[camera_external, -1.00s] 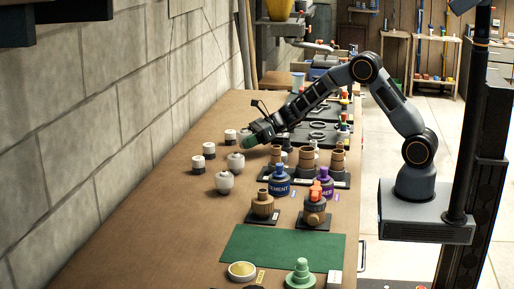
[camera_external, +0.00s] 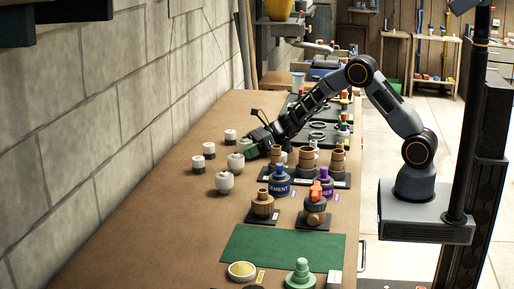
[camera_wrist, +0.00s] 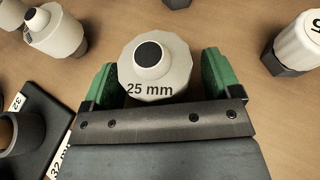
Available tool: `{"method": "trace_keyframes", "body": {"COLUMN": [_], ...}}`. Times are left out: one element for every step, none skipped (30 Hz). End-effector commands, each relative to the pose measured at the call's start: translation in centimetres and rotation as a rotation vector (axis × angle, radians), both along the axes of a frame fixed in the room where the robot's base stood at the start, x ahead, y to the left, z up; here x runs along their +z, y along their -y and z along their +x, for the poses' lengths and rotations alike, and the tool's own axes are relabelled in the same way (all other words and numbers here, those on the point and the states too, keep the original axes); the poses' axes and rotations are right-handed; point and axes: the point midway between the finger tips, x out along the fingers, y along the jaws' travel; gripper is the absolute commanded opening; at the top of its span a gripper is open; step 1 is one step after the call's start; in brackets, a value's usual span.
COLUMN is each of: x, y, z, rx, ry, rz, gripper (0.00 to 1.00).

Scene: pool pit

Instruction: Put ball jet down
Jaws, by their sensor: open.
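A round white fitting marked "25 mm" with a black round top, apparently the ball jet (camera_wrist: 155,70), stands between the green jaws of my gripper (camera_wrist: 160,85) in the wrist view. The jaws are open, one on each side of it; I cannot tell whether they touch it. In the external view it appears to be the white fitting (camera_external: 236,161) on the brown bench, right by the green tips of my gripper (camera_external: 249,152). My gripper is low over the bench there.
Another round white fitting (camera_external: 223,182) stands nearer the camera. White fittings with black bases (camera_external: 210,150) stand toward the wall. A green mat (camera_external: 285,247) lies bare in front.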

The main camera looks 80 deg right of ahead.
Motion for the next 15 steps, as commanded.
{"method": "trace_keyframes", "body": {"x": [0.0,0.0,0.0,0.0,0.1,0.2,0.3,0.5,0.5,0.7,0.9,1.1,1.3,1.5,2.5], "y": [0.0,0.0,0.0,0.0,0.0,0.0,0.0,0.1,0.3,0.5,0.8,1.1,1.4,1.6,1.5], "z": [0.0,0.0,0.0,0.0,0.0,0.0,0.0,-0.1,-0.4,-0.7,-1.0,-1.6,-2.0,-2.5,-2.4], "rx": [0.0,0.0,0.0,0.0,0.0,0.0,0.0,0.0,-0.002,-0.003,-0.003,-0.003,-0.002,-0.003,-0.001], "ry": [0.0,0.0,0.0,0.0,0.0,0.0,0.0,0.0,0.0,0.001,0.002,0.002,0.003,0.001,0.005], "rz": [0.0,0.0,0.0,0.0,0.0,0.0,0.0,0.0,-0.001,0.0,0.0,0.0,-0.001,0.0,-0.001], "gripper": [0.83,0.83,0.83,0.83,0.83,0.83,0.83,0.83,0.83,0.83,0.83,0.83,0.83,0.83,0.83]}}
